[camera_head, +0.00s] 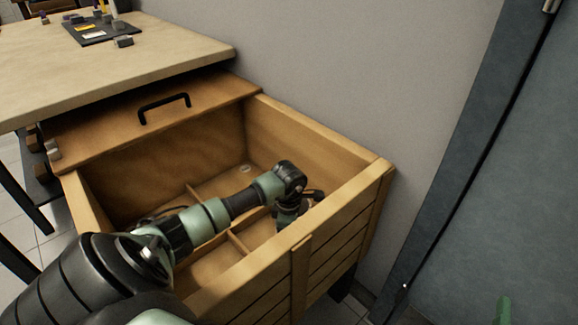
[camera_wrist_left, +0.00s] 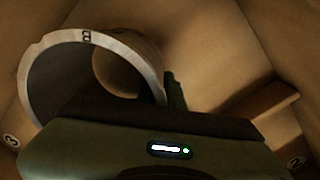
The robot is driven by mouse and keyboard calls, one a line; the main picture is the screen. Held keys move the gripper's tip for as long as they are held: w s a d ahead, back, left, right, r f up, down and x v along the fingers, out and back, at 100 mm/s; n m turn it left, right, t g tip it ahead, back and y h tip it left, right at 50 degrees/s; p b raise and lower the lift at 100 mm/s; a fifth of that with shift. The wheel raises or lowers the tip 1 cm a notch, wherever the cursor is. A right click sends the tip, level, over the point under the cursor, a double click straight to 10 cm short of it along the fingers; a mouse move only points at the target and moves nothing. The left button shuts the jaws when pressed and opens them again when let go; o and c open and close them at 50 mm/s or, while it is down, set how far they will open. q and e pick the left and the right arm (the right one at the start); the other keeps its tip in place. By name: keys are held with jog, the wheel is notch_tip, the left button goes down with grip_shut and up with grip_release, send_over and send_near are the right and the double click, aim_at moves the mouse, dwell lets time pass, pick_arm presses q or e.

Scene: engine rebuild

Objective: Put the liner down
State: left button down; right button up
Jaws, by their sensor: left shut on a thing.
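The liner (camera_wrist_left: 125,50) is a hollow cylinder with a pale rim and a dark mark on that rim. It fills the upper left of the left wrist view, tilted in that picture. My left gripper (camera_wrist_left: 170,95) is shut on the liner at its lower edge. In the head view my left gripper (camera_head: 288,218) points down inside the wooden crate (camera_head: 340,188), near its right wall. The liner is mostly hidden there behind my arm. I cannot tell whether it touches the crate floor.
Low wooden dividers (camera_head: 238,243) split the crate floor into compartments. Round number labels 3 (camera_wrist_left: 11,141) and 2 (camera_wrist_left: 295,162) show in the wrist view. The crate's lid (camera_head: 165,112) has a black handle. A table (camera_head: 120,60) stands at left, a grey wall behind.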

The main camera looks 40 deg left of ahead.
pick_arm(q)
jog(key=shift+f, duration=0.2)
pick_arm(e)
jog(key=shift+r, duration=0.45)
jog(key=shift+t, duration=0.3)
pick_arm(q)
jog(key=shift+f, duration=0.1)
jog(key=c, duration=1.5)
grip_release()
jog(key=shift+c, duration=0.2)
pick_arm(e)
jog(key=shift+r, duration=0.4)
jog(key=shift+a, duration=0.1)
